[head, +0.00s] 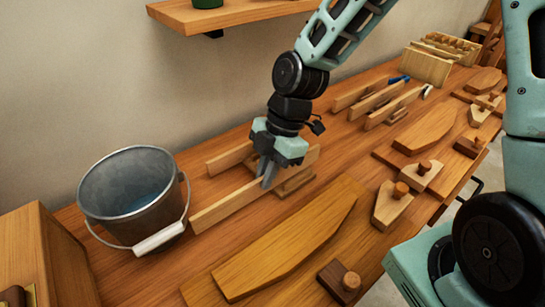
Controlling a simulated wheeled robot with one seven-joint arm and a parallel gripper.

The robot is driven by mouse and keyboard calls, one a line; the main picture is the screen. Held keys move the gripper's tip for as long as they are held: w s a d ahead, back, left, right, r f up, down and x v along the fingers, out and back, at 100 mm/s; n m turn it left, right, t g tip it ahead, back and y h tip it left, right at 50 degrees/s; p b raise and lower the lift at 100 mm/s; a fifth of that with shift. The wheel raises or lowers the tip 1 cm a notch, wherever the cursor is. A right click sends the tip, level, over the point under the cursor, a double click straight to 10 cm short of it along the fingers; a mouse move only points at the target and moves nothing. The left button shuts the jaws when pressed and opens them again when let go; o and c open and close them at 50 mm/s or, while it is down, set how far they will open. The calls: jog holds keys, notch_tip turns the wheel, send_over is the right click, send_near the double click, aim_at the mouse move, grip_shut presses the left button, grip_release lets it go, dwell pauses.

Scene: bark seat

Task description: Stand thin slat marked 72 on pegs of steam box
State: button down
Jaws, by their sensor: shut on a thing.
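My gripper (267,174) points down over the bench and is shut on a long thin pale slat (222,206), near its middle. The slat stands on its edge, running from beside the bucket up to the right. Whether it touches the bench is unclear. No number can be read on it, so I cannot confirm the mark 72. A second pale slat (228,159) stands just behind my gripper, and a low wooden rest (296,183) shows beneath. A pale box with pegs or slots (427,66) at the far right back may be the steam box; I cannot tell.
A metal bucket of water (112,227) stands left of the slat. A curved board (285,245) lies in front, with knobbed wooden clamps (391,207) to the right. More slats (375,102) stand behind. A shelf (230,16) hangs above; a wooden cabinet (60,255) is at left.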

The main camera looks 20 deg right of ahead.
jog(key=s+a+r+p, duration=0.2)
jog(key=s+r+p, duration=0.1)
jog(key=r+p, duration=0.7)
jog(key=shift+s+a, duration=0.2)
jog(key=shift+s, duration=0.2)
dwell(0.8)
